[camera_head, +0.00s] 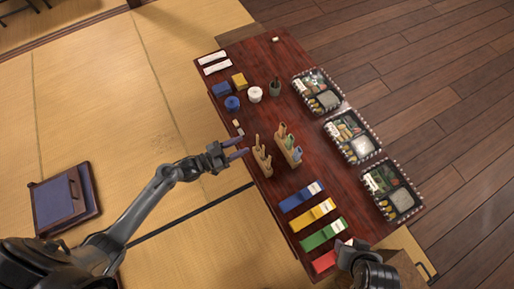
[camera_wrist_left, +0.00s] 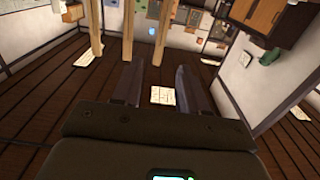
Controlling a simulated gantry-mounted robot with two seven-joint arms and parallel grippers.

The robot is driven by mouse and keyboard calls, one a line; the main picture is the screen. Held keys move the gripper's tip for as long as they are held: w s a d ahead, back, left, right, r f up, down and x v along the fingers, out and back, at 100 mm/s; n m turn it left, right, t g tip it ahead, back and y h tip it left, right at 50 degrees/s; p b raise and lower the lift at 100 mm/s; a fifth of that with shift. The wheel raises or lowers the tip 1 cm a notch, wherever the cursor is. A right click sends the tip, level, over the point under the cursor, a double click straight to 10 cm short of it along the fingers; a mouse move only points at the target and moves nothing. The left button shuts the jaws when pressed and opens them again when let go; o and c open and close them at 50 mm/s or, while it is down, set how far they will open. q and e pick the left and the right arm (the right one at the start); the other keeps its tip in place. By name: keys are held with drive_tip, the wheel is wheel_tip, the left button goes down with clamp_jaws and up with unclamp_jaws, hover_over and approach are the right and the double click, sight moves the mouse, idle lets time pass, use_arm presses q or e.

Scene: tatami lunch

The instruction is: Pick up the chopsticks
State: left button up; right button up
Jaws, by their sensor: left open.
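Pale wooden sticks that look like the chopsticks (camera_head: 257,141) stand upright in a small wooden holder (camera_head: 265,163) near the table's left edge. Three upright pale sticks (camera_wrist_left: 128,25) also show at the top of the left wrist view, ahead of the fingers. My left gripper (camera_head: 240,147) is open and empty, just left of the wooden holder and apart from it. Its two fingers (camera_wrist_left: 158,90) are spread in the left wrist view with nothing between them. My right gripper (camera_head: 362,262) shows only as a dark part at the bottom right, and its fingers cannot be made out.
A second wooden holder (camera_head: 287,148) with coloured items stands just right. Blue (camera_head: 301,197), yellow (camera_head: 312,216), green (camera_head: 323,234) and red (camera_head: 327,259) strips lie nearer. Lunch trays (camera_head: 352,137) line the right side. A blue jar (camera_head: 232,103) and white pot (camera_head: 255,94) stand farther back.

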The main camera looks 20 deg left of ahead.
sight(257, 138)
use_arm(q)
drive_tip(key=b+x, duration=0.1)
drive_tip(key=x, duration=0.3)
drive_tip(key=shift+w+d, duration=0.1)
drive_tip(key=shift+w, duration=0.05)
drive_tip(key=shift+w+d+f+b, duration=0.1)
drive_tip(key=shift+w+d+b, duration=0.15)
drive_tip(key=shift+b, duration=0.15)
drive_tip(key=b+x, duration=0.2)
drive_tip(key=x, duration=0.2)
drive_tip(key=shift+w+d+b, duration=0.15)
drive_tip(key=shift+w+b, duration=0.05)
drive_tip(key=shift+b, duration=0.1)
clamp_jaws()
